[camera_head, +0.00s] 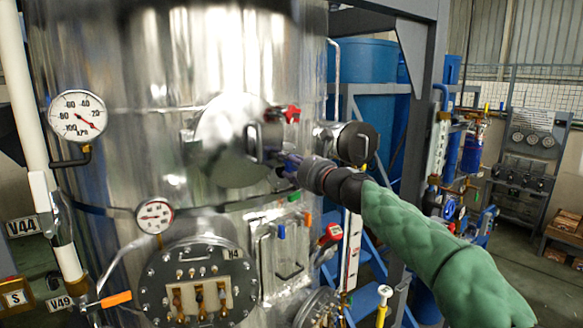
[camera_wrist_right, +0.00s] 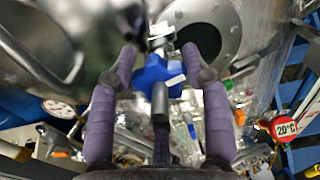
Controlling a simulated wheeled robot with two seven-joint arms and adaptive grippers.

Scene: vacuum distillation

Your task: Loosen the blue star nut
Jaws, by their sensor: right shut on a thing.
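The blue star nut (camera_wrist_right: 152,74) shows in the right wrist view, between the two purple-wrapped fingers of my right gripper (camera_wrist_right: 160,56). The gripper is shut on it, with a finger on each side. A pale lever or stripe lies across the nut's right part. In the head view my right gripper (camera_head: 285,164) reaches from the right to the front of the shiny steel vessel (camera_head: 110,110), just below a red-knobbed fitting. My left gripper is not in view.
A round dark-faced port (camera_head: 357,143) sticks out just right of my gripper. A pressure gauge (camera_head: 77,115) and a smaller gauge (camera_head: 154,215) are at the left. A bolted flange (camera_head: 197,283) is below. A red temperature tag (camera_wrist_right: 284,128) shows at the right in the wrist view.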

